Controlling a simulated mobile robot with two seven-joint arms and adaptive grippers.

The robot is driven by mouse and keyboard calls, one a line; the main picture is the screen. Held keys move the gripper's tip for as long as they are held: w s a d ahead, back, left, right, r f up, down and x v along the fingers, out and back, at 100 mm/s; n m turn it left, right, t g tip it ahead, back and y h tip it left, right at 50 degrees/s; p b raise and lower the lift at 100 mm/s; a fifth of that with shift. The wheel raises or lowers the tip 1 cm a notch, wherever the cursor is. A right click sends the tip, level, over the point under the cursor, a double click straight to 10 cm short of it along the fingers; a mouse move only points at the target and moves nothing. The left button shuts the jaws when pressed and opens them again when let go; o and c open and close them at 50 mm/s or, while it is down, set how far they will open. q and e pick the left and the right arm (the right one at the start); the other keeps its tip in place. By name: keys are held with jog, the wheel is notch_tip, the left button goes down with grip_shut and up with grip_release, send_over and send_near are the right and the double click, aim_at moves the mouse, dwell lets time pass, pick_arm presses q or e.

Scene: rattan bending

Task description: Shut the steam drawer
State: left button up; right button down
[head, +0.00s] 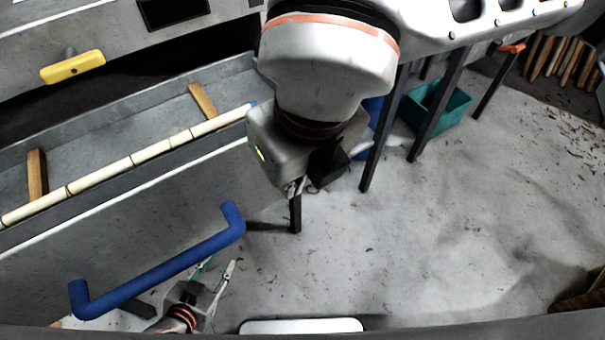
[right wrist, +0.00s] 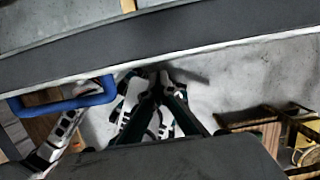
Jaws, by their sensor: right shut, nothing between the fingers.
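The steam drawer (head: 140,200) is pulled out from the grey steam box, with a dark gap behind it at the upper left. Its blue bar handle (head: 160,272) is on the front and also shows at the left of the right wrist view (right wrist: 65,106). My left gripper (head: 218,270) is open, with its fingers just beside the right part of the handle; I cannot tell whether they touch it. My right gripper (head: 293,188) is shut and empty, to the right of the drawer; its fingers come together in the right wrist view (right wrist: 158,88).
A pale rattan pole (head: 135,158) with a blue end lies in the drawer near wooden blocks (head: 203,100). A yellow handle (head: 73,67) is on the box above. A teal crate (head: 437,108) stands behind dark table legs. The floor at right is mostly clear.

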pick_arm(q)
jog(key=shift+s+f, duration=0.1)
pick_arm(e)
jog(key=shift+w+a, duration=0.35)
jog(key=shift+w, duration=0.25)
pick_arm(q)
jog(key=shift+s+f, duration=0.15)
jog(key=shift+s, duration=0.05)
pick_arm(e)
jog(key=shift+w+a, duration=0.1)
